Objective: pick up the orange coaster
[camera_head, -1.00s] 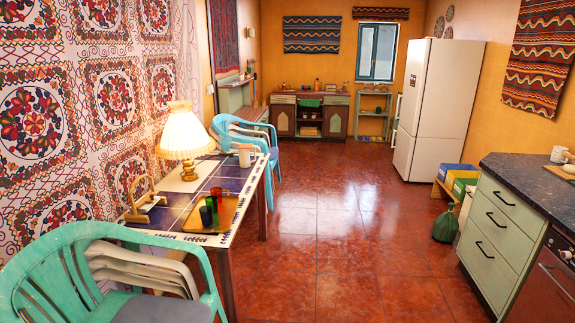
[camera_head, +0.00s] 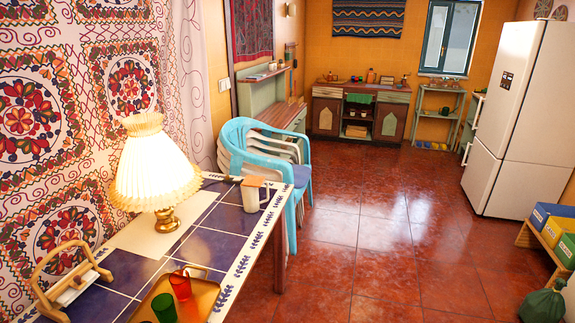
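A flat orange-tan piece (camera_head: 254,181), which looks like the orange coaster, lies on top of a white mug (camera_head: 252,200). The mug stands near the right edge of the blue-tiled table (camera_head: 208,222), right of the lit lamp. The piece is small in the picture, so its exact shape is hard to tell. My gripper is not in view.
The red tiled floor (camera_head: 375,240) to the right is open.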

